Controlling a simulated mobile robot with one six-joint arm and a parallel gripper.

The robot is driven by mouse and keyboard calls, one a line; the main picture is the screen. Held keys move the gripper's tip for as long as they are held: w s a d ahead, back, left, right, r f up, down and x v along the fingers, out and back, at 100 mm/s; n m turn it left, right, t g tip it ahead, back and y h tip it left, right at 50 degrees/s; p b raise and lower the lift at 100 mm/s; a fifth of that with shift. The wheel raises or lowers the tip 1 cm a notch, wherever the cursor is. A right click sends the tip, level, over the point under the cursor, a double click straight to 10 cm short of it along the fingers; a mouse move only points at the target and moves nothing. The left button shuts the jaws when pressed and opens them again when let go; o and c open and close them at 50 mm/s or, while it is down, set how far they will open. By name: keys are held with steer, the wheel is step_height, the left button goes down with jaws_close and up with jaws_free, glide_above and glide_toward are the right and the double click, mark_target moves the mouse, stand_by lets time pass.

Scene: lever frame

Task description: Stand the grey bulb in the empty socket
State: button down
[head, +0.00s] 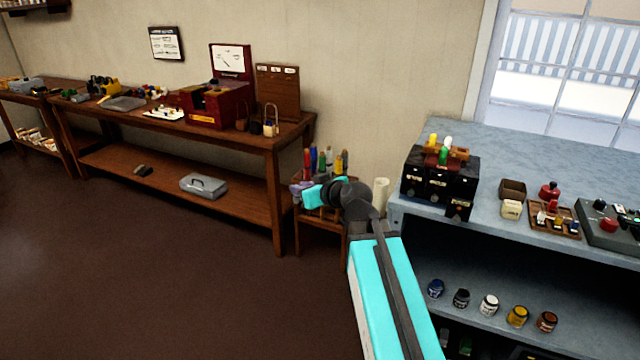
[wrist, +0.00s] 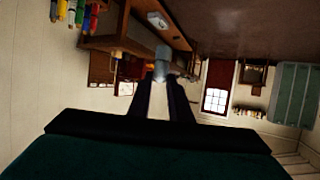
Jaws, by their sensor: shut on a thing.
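My gripper (wrist: 162,82) is shut on the grey bulb (wrist: 162,62), which sticks out beyond the fingertips in the wrist view. In the head view my arm reaches forward, with its turquoise wrist in front of a small wooden stand; the bulb is not clear there. A black cabinet (head: 438,186) stands on the blue-grey bench (head: 540,150) at the right, well apart from my gripper. Yellow, white and green pieces (head: 443,155) and a brown block (head: 459,154) show on its top. I cannot make out the empty socket.
Small stand (head: 308,240) holds several coloured upright pieces behind my wrist. A long wooden bench (head: 200,140) runs along the wall at left. A small brown box (head: 513,189) and a tray (head: 556,220) lie right of the cabinet. The floor (head: 150,270) at left is clear.

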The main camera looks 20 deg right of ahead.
steer(key=shift+w+d+r+m+t+h, duration=0.15)
steer(key=shift+w+r+m+h, duration=0.15)
steer(key=shift+r+m+h, duration=0.45)
steer(key=shift+w+r+m+t+h, duration=0.25)
steer(key=shift+r+m+h, duration=0.4)
steer(key=shift+r+h, duration=0.2)
steer(key=shift+w+d+r+m+t+h, duration=0.1)
steer(key=shift+w+r+m+h, duration=0.2)
steer(key=shift+r+m+h, duration=0.45)
